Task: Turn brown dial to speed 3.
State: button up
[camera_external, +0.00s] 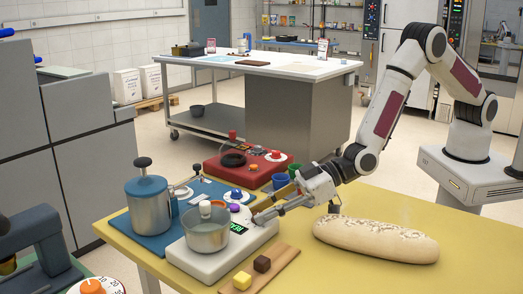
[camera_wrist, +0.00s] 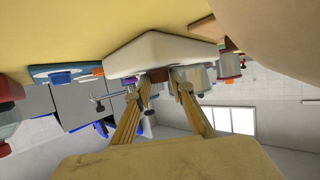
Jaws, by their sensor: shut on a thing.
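The brown dial (camera_wrist: 157,75) shows in the wrist view between my fingertips, on the edge of a white appliance (camera_wrist: 165,50). The view is inverted. My gripper (camera_wrist: 160,86) is shut on the dial. In the external view my gripper (camera_external: 262,215) is low at the right side of the white appliance (camera_external: 205,264), which has a green display (camera_external: 238,228) and carries a grey pot (camera_external: 207,234). The dial cannot be made out there, and its setting is not readable in either view.
A long loaf (camera_external: 375,240) lies right of my gripper. A blue unit with a pot (camera_external: 149,207) stands left; a red unit (camera_external: 222,172) and cups (camera_external: 280,181) stand behind.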

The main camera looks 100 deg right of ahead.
jog(key=shift+r, duration=0.1)
jog(key=o, duration=1.1)
jog(key=shift+s, duration=0.2)
jog(key=v, duration=1.1)
jog(key=shift+s+r, duration=0.15)
jog(key=shift+s, duration=0.15)
